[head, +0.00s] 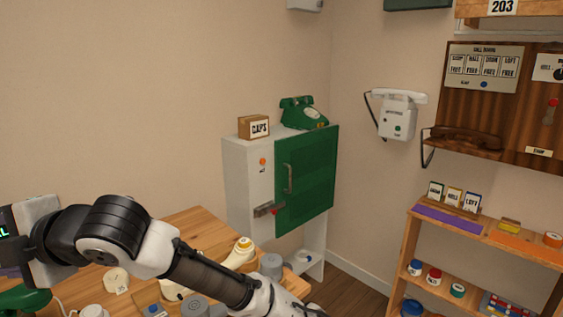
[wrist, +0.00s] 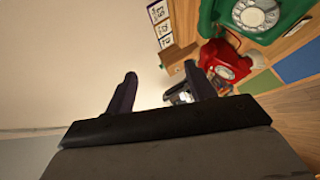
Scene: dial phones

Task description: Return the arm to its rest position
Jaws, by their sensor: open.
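My arm (head: 205,275) crosses the lower left of the head view, over the wooden table. It runs down to the bottom edge, where its far end is cut off. In the wrist view my gripper (wrist: 162,78) is open, with its two dark fingers apart. Nothing is held between them. Beyond the right finger stand a red dial phone (wrist: 224,60) and a green dial phone (wrist: 262,14), both apart from the fingers. A small pale thing behind the right finger is partly hidden.
A wooden table (head: 195,225) with several small things lies under my arm. A cabinet (head: 250,180) with a green door carries another green phone (head: 303,113) and a box (head: 254,127). A white phone (head: 398,115) hangs on the wall. Shelves (head: 480,230) stand right.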

